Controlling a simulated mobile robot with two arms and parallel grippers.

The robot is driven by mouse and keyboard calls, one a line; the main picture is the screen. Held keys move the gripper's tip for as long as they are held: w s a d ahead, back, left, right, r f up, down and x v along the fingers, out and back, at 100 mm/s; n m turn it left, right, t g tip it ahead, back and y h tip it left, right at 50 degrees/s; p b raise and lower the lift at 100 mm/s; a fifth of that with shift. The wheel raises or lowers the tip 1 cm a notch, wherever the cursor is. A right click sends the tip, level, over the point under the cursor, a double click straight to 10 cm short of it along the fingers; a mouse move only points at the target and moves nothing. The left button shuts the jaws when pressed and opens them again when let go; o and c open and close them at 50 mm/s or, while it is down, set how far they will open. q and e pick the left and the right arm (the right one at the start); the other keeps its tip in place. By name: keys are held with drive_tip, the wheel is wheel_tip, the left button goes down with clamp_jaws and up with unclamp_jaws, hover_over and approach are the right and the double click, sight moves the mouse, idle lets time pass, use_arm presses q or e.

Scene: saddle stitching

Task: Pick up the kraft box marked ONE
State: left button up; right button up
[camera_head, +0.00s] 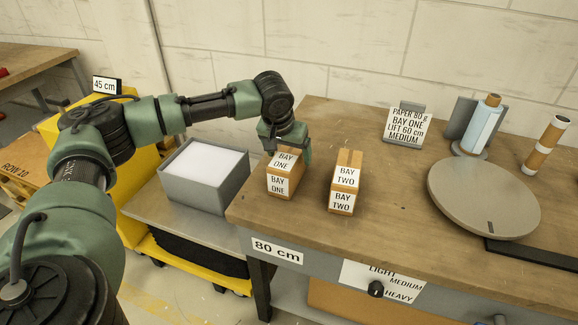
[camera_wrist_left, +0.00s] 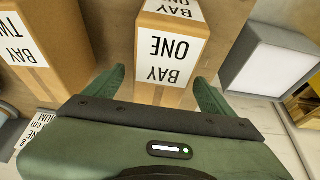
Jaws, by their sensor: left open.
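The kraft box marked BAY ONE (camera_head: 279,185) stands upright on the workbench near its left front corner, with white labels on its top and front. It also shows in the left wrist view (camera_wrist_left: 172,88), label upside down. My left gripper (camera_head: 288,148) is at the back of this box, pointing down. In the left wrist view its green fingers (camera_wrist_left: 158,92) are apart, one on each side of the box's near end. I cannot tell whether either finger touches it. My right gripper is in neither view.
A similar box marked BAY TWO (camera_head: 344,188) stands close to the right. A grey bin with white paper (camera_head: 207,174) is left of the bench. A round grey disc (camera_head: 484,197), a paper sign (camera_head: 408,126) and rolls (camera_head: 484,122) occupy the right side.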

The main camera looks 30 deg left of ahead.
use_arm(q)
drive_tip(key=x, duration=0.4)
drive_tip(key=shift+s+f, duration=0.1)
drive_tip(key=shift+f, duration=0.1)
drive_tip(key=shift+f+p, duration=0.25)
drive_tip(key=shift+p, duration=0.25)
idle(0.5)
drive_tip(key=shift+r, duration=0.1)
clamp_jaws()
